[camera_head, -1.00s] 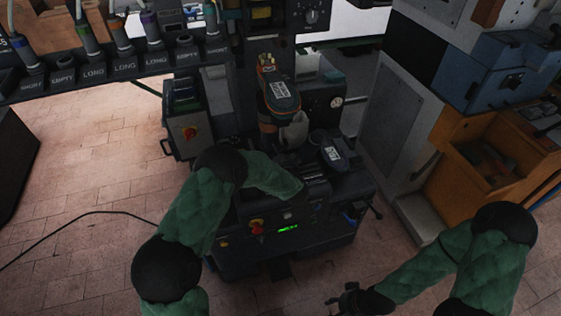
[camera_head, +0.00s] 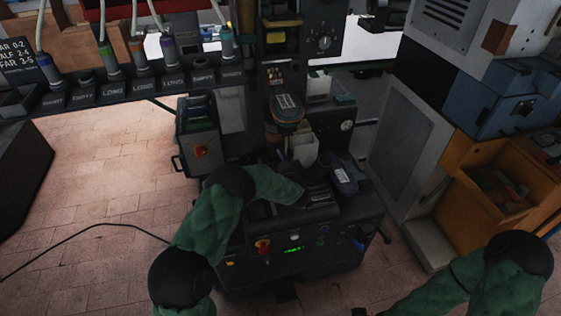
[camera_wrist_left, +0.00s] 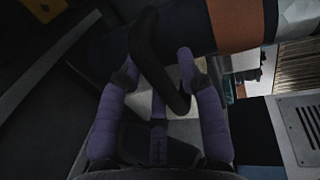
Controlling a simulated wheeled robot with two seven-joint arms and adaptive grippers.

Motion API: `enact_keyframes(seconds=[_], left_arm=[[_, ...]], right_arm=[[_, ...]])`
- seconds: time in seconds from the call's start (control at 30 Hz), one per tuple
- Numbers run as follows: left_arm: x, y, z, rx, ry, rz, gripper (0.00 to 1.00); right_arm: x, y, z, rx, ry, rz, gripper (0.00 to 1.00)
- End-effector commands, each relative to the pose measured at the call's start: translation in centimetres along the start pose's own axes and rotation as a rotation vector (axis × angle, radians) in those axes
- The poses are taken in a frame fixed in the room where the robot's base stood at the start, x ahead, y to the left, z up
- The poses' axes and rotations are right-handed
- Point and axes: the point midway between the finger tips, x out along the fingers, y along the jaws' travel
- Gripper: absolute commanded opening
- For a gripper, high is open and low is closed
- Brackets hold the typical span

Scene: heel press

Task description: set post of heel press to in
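The heel press (camera_head: 300,245) is a dark machine in the middle of the head view, with a red knob and a green display on its front. An orange and dark labelled part (camera_head: 287,103) stands over its middle, above a pale block (camera_head: 302,148). I cannot tell which part is the post or how it is set. My left gripper (camera_head: 318,190) is small and dark over the press's top. In the left wrist view its purple fingers (camera_wrist_left: 157,65) are apart, with a dark curved bar (camera_wrist_left: 152,60) between them. My right gripper (camera_head: 359,312) is mostly cut off by the bottom edge.
A rack of labelled holders (camera_head: 140,88) spans the upper left. A grey cabinet (camera_head: 390,165) and an orange bin (camera_head: 490,195) stand at the right. A black cable (camera_head: 90,232) lies on the brick floor.

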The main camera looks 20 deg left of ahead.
Motion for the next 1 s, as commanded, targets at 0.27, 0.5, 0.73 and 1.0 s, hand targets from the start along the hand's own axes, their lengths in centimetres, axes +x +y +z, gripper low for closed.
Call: enact_keyframes(seconds=[0.27,0.5,0.73,1.0], left_arm=[[-0.1,0.0,0.0,0.000,0.000,0.001,0.49],[-1.6,0.1,-0.1,0.001,0.002,0.003,0.49],[-6.0,0.0,-0.1,0.001,0.003,0.001,0.49],[-10.5,0.0,-0.1,0.000,0.003,0.001,0.49]], right_arm=[[0.0,0.0,0.0,0.000,0.000,0.000,0.45],[0.0,0.0,0.0,0.000,0.000,0.000,0.45],[0.0,0.0,0.0,0.000,0.000,0.000,0.45],[0.0,0.0,0.0,0.000,0.000,0.000,0.45]])
